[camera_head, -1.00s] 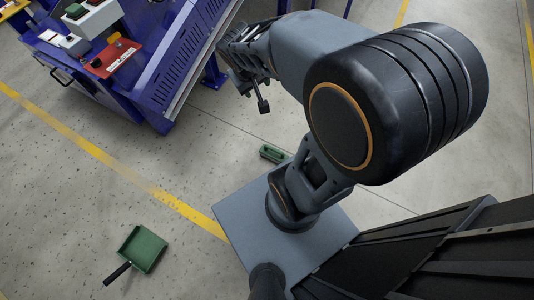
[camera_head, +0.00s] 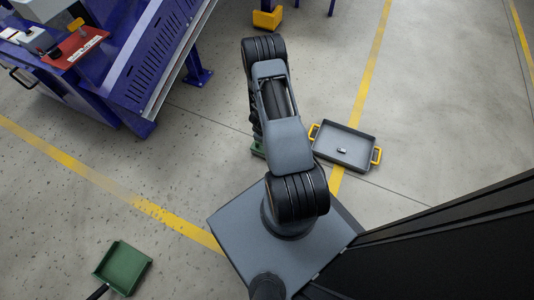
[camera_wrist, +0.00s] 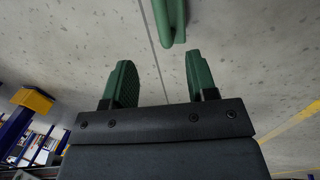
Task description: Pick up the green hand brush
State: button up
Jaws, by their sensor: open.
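The green hand brush (camera_head: 257,150) lies on the concrete floor in the head view, mostly hidden behind my arm. In the wrist view a green bar, the brush (camera_wrist: 170,22), enters from the top edge. My gripper (camera_wrist: 160,64) is open, with its two green-padded fingers apart and nothing between them. The brush is beyond the fingertips, roughly in line with the gap and slightly right of its middle. No contact shows. In the head view my arm hides the gripper.
A grey tray (camera_head: 326,146) with yellow handles and a small metal piece (camera_head: 342,150) inside lies right of the brush. A green dustpan (camera_head: 124,268) lies at lower left. A blue machine frame (camera_head: 150,70) stands at upper left. Open floor lies between them.

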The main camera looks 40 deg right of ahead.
aim_at(257, 149)
jog(key=shift+b+x, duration=2.05)
jog(key=shift+x, duration=4.7)
jog(key=shift+s, duration=0.15)
jog(key=shift+c, duration=0.3)
grip_shut()
